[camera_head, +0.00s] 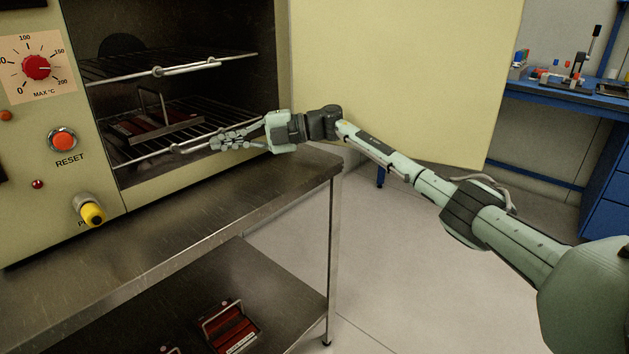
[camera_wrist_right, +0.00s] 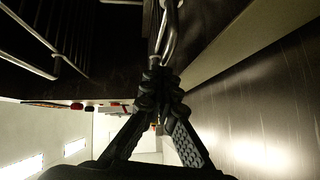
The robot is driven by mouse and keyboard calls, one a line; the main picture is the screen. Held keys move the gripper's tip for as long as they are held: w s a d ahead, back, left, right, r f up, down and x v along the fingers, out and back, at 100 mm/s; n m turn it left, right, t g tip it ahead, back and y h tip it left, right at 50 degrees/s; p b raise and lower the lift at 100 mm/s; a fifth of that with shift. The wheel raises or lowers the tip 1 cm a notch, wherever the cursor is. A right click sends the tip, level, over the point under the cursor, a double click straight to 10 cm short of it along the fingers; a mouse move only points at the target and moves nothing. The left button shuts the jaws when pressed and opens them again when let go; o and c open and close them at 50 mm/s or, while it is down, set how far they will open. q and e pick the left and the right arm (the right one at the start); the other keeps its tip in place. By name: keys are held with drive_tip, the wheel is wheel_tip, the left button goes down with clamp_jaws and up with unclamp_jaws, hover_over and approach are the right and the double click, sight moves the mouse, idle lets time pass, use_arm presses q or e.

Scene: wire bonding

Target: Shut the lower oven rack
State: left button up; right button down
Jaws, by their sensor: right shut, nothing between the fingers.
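The lower oven rack (camera_head: 133,157) is a wire shelf with a thick front bar, inside the open oven near its mouth. It carries a dark tray with red pieces and an upright handle (camera_head: 150,128). My right gripper (camera_head: 214,142) reaches in from the right, its fingertips at the rack's front bar and handle. In the right wrist view the gripper (camera_wrist_right: 160,84) is shut and empty, with a metal bar (camera_wrist_right: 170,35) just beyond its tips. Whether the tips touch the bar I cannot tell. Part of the front bar is hidden behind the gripper. My left gripper is not in view.
The upper rack (camera_head: 190,68) is above, empty. The oven door (camera_head: 400,70) stands open behind my right arm. The control panel (camera_head: 50,130) is left of the opening. The oven is on a steel table (camera_head: 260,185) with another red-filled tray (camera_head: 230,328) on its lower shelf.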

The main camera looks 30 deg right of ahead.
drive_tip(key=shift+w+r, duration=0.2)
